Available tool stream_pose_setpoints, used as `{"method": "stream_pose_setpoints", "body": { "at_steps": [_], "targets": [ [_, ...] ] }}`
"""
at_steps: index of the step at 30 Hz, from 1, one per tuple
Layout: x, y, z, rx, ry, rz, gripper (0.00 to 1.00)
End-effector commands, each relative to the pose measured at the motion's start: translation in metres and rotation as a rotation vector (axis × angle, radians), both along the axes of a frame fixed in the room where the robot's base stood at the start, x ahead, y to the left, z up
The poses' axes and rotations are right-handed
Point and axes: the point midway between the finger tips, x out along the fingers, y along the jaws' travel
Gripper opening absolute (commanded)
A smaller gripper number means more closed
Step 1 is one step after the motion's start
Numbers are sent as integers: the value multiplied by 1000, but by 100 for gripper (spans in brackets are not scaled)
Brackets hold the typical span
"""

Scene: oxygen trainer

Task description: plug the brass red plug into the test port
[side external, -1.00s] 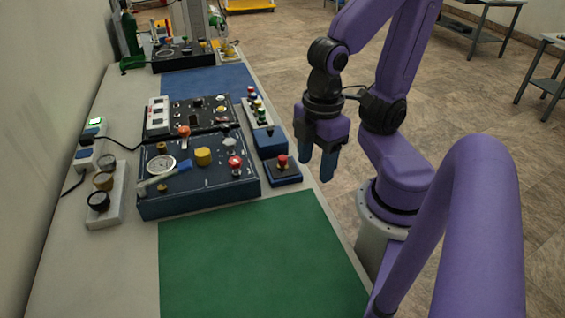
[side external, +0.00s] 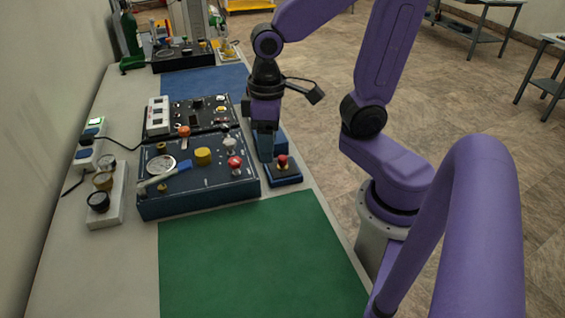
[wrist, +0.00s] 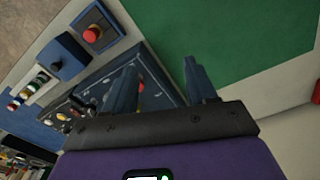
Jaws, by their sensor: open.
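My gripper (side external: 266,157) points down at the right side of the bench, in front of the blue block (side external: 282,139) in the side view. In the wrist view my gripper (wrist: 160,72) has its two blue fingers apart with nothing held between them. A pale rack (wrist: 30,90) with several small coloured plugs, red among them, shows at the left of the wrist view; my arm hides it in the side view. Which plug is the brass red one is too small to tell. The blue block (wrist: 62,57) has a dark opening; I cannot tell whether it is the test port.
A red button (side external: 282,160) on a small base stands near the bench edge. The dark panel (side external: 200,190) carries a gauge, a yellow knob (side external: 203,156) and a red knob (side external: 235,162). The green mat (side external: 240,260) is clear.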

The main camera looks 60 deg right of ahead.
Motion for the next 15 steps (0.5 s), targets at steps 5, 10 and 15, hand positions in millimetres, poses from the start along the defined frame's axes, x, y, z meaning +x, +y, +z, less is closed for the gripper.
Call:
{"method": "stream_pose_setpoints", "body": {
  "at_steps": [5,10,15],
  "targets": [
    [25,-5,2,-1,3,-192,57],
    [44,-12,3,0,6,-371,57],
    [60,-21,5,0,8,-550,57]
  ]
}}
